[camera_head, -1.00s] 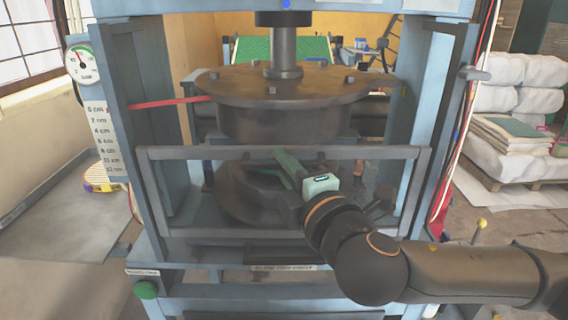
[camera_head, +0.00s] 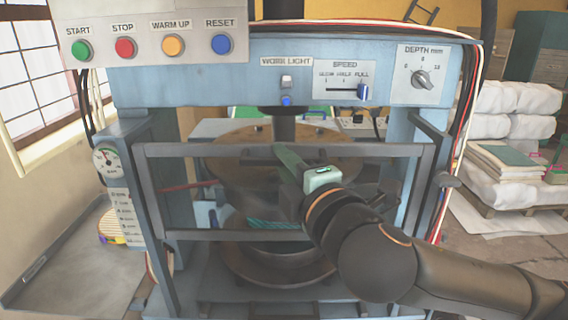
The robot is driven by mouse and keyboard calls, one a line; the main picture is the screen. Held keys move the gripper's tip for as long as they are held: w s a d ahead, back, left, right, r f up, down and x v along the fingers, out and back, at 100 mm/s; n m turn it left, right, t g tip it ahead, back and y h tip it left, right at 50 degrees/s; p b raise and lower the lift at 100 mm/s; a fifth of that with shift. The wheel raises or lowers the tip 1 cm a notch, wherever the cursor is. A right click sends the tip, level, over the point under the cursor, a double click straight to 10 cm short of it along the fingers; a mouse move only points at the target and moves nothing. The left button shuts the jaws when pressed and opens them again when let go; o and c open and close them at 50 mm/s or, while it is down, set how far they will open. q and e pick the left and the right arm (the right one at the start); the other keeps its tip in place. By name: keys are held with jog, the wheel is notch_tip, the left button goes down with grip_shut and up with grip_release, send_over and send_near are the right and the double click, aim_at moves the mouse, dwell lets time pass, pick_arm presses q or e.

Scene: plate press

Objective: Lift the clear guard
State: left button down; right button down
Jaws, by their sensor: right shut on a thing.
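The clear guard (camera_head: 408,192) is a see-through panel in a grey frame across the front of the blue press. It stands level, in front of the dark round upper platen (camera_head: 232,136). The lower round platen (camera_head: 262,272) shows below the guard's bottom bar. My right gripper (camera_head: 284,158) comes in from the right and is shut at the guard's top bar, near the middle. Its fingertips and the exact grip are partly hidden by the gripper body. My left gripper is not in view.
A panel with START, STOP, WARM UP and RESET buttons (camera_head: 150,48) hangs at upper left. A speed slider (camera_head: 345,91) and depth knob (camera_head: 421,79) are on the top beam. A gauge (camera_head: 106,160) is at left. White sacks (camera_head: 520,110) are stacked at right.

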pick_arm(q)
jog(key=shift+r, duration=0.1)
pick_arm(e)
jog(key=c, duration=0.9)
grip_release()
pick_arm(q)
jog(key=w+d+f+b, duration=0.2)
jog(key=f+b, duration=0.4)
jog(key=b, duration=0.4)
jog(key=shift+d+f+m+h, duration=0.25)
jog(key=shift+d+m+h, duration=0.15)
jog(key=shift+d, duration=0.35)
pick_arm(e)
jog(key=shift+v, duration=6.25)
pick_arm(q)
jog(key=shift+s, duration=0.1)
